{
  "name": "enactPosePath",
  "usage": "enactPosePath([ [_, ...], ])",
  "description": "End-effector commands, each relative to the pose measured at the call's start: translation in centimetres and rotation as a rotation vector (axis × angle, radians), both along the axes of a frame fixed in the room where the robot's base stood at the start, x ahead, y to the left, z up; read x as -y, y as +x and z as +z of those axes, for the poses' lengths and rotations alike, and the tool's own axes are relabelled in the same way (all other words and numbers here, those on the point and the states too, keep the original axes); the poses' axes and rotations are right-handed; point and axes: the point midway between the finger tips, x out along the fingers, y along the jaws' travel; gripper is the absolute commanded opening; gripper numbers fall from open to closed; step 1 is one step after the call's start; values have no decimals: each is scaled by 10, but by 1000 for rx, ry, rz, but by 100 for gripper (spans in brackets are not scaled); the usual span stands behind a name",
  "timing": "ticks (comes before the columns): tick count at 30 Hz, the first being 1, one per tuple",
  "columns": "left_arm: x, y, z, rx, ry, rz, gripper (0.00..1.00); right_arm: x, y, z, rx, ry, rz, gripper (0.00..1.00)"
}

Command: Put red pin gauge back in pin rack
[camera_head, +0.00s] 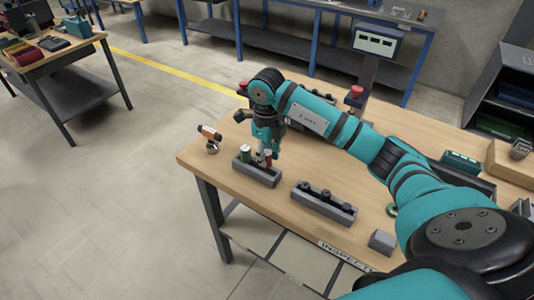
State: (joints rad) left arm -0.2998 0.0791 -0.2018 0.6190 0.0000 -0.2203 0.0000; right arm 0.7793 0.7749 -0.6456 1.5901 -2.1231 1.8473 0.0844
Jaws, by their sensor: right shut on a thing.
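The grey pin rack (257,175) stands near the left end of the wooden table (290,210). A green pin gauge (245,153) stands upright in its left part. My right gripper (262,156) points down over the rack, shut on the red pin gauge (268,155). The red pin is upright at the right part of the rack. Its lower end is too small and too covered to tell whether it sits in a hole. My left gripper is not in view.
A dark block with several black knobs (324,202) lies right of the rack. An orange and black tool (210,134) stands at the table's left edge. A small grey block (382,241) is near the front edge. Bare wood lies between the rack and the knobbed block.

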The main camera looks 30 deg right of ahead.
Motion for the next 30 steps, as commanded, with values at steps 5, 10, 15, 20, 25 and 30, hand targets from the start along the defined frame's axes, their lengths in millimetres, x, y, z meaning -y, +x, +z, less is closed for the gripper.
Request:
enactPosePath([
  [5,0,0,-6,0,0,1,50,0,0,-7,0,-1,-1,0],
  [10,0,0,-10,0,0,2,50,1,0,-11,0,-1,-1,0],
  [15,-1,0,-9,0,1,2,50,0,0,-11,0,-1,-1,33],
  [20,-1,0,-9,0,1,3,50,0,0,-11,0,0,-1,50],
  [25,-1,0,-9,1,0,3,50,0,0,-11,0,0,-1,50],
  [30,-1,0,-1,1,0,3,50,0,0,-2,0,1,0,50],
])
